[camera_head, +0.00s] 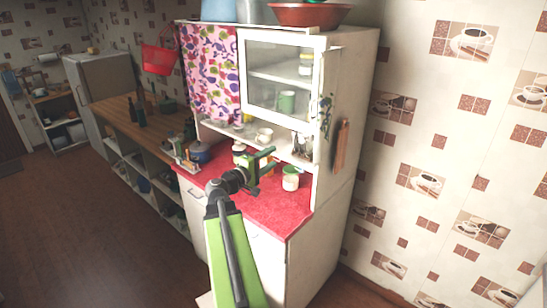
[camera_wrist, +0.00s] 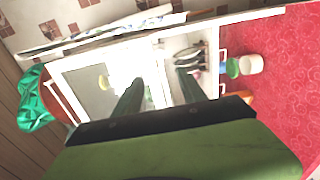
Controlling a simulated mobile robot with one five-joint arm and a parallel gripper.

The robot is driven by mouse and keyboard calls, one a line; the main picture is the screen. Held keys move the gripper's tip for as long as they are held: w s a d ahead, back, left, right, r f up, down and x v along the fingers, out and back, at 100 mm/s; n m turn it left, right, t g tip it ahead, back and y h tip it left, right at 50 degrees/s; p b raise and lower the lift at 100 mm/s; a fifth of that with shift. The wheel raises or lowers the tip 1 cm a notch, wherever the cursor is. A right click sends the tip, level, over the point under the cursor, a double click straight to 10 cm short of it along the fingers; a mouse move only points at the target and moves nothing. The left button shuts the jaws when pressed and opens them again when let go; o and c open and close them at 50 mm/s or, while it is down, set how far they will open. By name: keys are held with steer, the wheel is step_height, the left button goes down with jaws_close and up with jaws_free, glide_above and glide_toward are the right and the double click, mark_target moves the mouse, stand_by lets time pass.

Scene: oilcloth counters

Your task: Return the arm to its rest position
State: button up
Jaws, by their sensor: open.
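My green arm reaches forward from the bottom of the head view. My gripper (camera_head: 268,162) is above the red countertop (camera_head: 283,221) of the white cabinet (camera_head: 345,125). Its two dark-green fingers are spread apart with nothing seen between them. The gripper also shows in the wrist view (camera_wrist: 160,84), fingers apart, with the cabinet's shelves and glass door beyond. A white jar (camera_head: 290,181) stands on the countertop just right of the gripper; it appears as a white cup shape in the wrist view (camera_wrist: 251,64), next to a green item (camera_wrist: 231,68).
A pot (camera_head: 199,153) sits on the counter to the left. A wooden counter (camera_head: 125,112) with bottles runs further left, towards a fridge (camera_head: 98,78). A cutting board (camera_head: 341,146) hangs on the cabinet's side. The floor (camera_head: 110,225) on the left is clear.

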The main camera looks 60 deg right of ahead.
stand_by(0.3)
steer(key=w+a+f+n+t+b, duration=0.4)
steer(key=w+a, duration=0.6)
steer(key=w, duration=0.5)
steer(key=w+a+f+t+y+b, duration=0.2)
steer(key=w+a+f, duration=0.35)
steer(key=a, duration=0.25)
steer(key=w+a+f+t+y+b, duration=0.2)
steer(key=w+a+f, duration=0.35)
steer(key=a, duration=0.25)
steer(key=w+a+f+y+b, duration=0.1)
steer(key=a+f+y, duration=0.2)
steer(key=a+f, duration=0.45)
steer(key=w+a+f+y+b, duration=0.15)
steer(key=a+f, duration=0.35)
steer(key=a, duration=0.5)
steer(key=s+a+f+g+y, duration=0.1)
steer(key=s+a+f+y, duration=0.1)
steer(key=a, duration=0.4)
steer(key=s+a+f+g+y, duration=0.1)
steer(key=s+a+f+y, duration=0.1)
steer(key=a+y, duration=0.2)
steer(key=s+a+f+m+g+y, duration=0.1)
steer(key=s+a+f+y, duration=0.2)
steer(key=a, duration=0.7)
steer(key=shift+a, duration=0.15)
